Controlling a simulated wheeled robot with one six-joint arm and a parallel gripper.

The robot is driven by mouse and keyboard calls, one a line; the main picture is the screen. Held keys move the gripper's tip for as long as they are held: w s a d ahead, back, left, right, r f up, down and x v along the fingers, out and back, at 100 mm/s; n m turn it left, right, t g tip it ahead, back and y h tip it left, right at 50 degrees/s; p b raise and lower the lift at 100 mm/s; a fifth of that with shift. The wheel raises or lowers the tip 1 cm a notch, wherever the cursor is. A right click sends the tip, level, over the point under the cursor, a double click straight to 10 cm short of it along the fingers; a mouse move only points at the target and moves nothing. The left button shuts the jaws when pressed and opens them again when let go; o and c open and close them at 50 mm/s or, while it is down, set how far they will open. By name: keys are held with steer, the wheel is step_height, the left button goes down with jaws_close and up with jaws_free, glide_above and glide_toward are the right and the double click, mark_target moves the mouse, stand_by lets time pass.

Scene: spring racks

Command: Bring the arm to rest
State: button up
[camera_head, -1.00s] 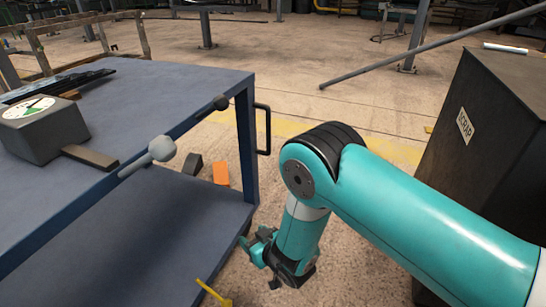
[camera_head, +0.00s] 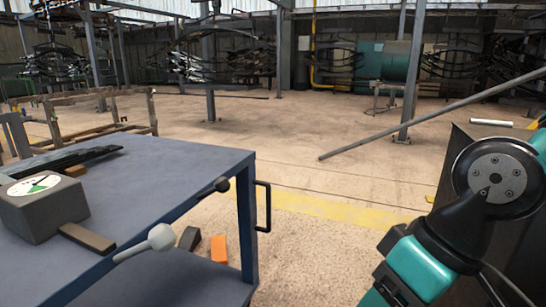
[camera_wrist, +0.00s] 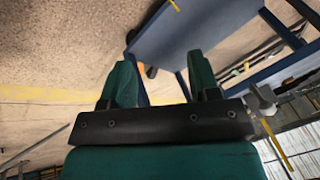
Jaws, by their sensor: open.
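My gripper (camera_wrist: 162,78) shows in the wrist view with its two teal fingers spread wide apart. Nothing is held between them. Concrete floor and part of the blue workbench (camera_wrist: 165,40) lie beyond the fingers, and the picture is tilted. In the head view my teal and black arm (camera_head: 425,265) is folded up at the lower right. I cannot make out the fingers clearly there. The arm is to the right of the workbench, with a gap of floor between them.
The blue workbench (camera_head: 170,165) stands at left, carrying a grey box with a dial (camera_head: 45,205). A round-ended knob (camera_head: 160,238) sticks out at its edge. A dark scrap bin (camera_head: 450,155) is partly hidden behind my arm. A slanted pole (camera_head: 420,117) crosses behind.

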steer(key=s+d+r+p, duration=0.1)
steer(key=r+p, duration=1.8)
steer(key=s+r+p, duration=0.2)
steer(key=r+p, duration=1.7)
steer(key=r, duration=0.1)
steer(key=shift+s+d+g, duration=0.25)
steer(key=shift+d+g, duration=0.05)
steer(key=shift+d, duration=0.1)
